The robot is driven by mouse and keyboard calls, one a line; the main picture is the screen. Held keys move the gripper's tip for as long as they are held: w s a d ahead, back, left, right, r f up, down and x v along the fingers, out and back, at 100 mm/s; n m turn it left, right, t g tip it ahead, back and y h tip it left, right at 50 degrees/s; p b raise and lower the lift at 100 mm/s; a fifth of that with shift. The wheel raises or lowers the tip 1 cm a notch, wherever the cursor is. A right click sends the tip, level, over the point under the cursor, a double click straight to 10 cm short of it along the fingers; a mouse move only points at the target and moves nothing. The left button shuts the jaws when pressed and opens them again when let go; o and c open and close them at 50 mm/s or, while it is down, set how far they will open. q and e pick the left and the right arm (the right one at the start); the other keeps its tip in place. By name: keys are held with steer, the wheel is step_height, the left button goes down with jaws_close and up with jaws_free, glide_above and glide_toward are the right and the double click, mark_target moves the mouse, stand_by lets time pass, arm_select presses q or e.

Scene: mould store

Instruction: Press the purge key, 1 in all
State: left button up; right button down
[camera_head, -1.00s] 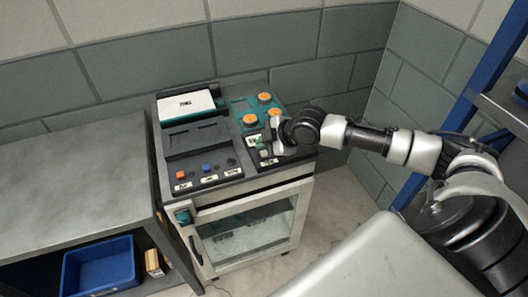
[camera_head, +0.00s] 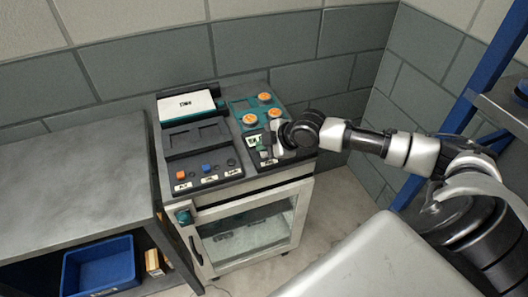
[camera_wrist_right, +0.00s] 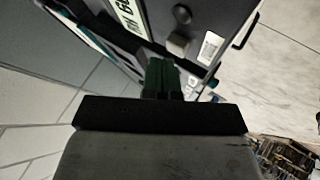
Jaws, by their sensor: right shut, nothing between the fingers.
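The machine's control top (camera_head: 205,150) carries several keys. An orange key (camera_head: 181,174), a blue key (camera_head: 206,168) and a dark key (camera_head: 231,162) sit in a row at its front left, with small white labels too small to read. My right gripper (camera_head: 266,150) is over the front right panel, pointing down and shut with nothing in it. In the right wrist view its green fingertips (camera_wrist_right: 162,76) are just beside a grey key (camera_wrist_right: 180,43) with a white label (camera_wrist_right: 210,47). I cannot tell whether they touch the panel. Which key is purge is not readable. My left gripper is not in view.
Orange knobs (camera_head: 264,98) stand on the teal panel behind my gripper. A white-topped lid (camera_head: 186,104) is at the back left. A grey bench (camera_head: 75,190) adjoins on the left, with a blue bin (camera_head: 98,265) below. A blue-framed shelf (camera_head: 490,75) is at the right.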

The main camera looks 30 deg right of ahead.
mark_target(264, 154)
steer(key=shift+f, duration=0.5)
stand_by(0.7)
steer(key=shift+r, duration=0.1)
steer(key=shift+r+p, duration=0.8)
steer(key=shift+p, duration=0.05)
steer(key=shift+r, duration=0.1)
step_height(264, 154, up, 5)
steer(key=p, duration=0.5)
stand_by(0.7)
